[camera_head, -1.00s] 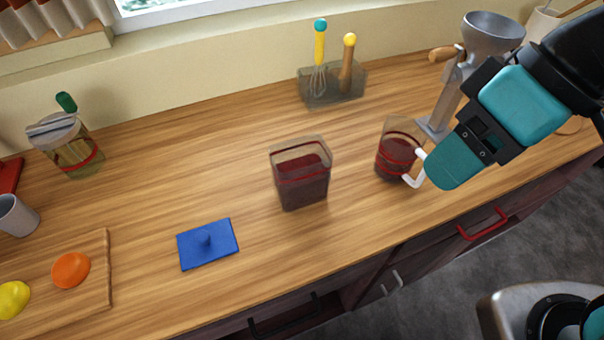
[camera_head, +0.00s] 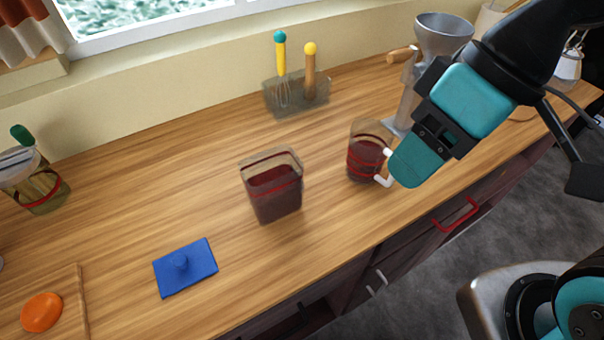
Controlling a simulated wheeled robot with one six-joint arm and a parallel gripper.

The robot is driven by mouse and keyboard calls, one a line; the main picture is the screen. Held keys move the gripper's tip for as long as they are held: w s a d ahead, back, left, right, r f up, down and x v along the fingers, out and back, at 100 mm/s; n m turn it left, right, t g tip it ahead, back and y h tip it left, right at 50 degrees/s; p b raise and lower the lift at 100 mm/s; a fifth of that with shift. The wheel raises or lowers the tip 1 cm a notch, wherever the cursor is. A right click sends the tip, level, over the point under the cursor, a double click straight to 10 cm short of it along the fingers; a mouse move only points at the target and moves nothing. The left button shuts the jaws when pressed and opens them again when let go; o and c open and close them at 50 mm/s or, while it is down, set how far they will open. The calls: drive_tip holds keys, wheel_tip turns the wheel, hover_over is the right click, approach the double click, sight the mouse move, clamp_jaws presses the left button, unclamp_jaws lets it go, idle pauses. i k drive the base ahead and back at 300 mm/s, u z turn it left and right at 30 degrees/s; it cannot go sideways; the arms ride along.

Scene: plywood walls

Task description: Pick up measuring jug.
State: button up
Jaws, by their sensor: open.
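The measuring jug (camera_head: 364,157) is a clear, upright jug with red bands, dark red contents and a white handle on its right side. It stands on the wooden counter (camera_head: 330,215), right of centre. My gripper (camera_head: 402,175) is at the jug's right, with its teal finger close beside the white handle and overlapping part of it in the picture. Only one finger shows clearly; the other is hidden. The gripper is open, and I cannot tell whether it touches the handle.
A square clear container (camera_head: 273,190) with dark red contents stands left of the jug. A blue lid (camera_head: 186,266) lies nearer the front. A metal grinder (camera_head: 437,45) stands behind my gripper. A utensil holder (camera_head: 297,97) stands at the back. The counter between them is clear.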

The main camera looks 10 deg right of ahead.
sight(371, 141)
drive_tip(key=k, duration=0.5)
drive_tip(key=z, duration=2.25)
drive_tip(key=i, duration=1.15)
drive_tip(key=u, duration=3.35)
drive_tip(key=i, duration=0.5)
drive_tip(key=u, duration=0.1)
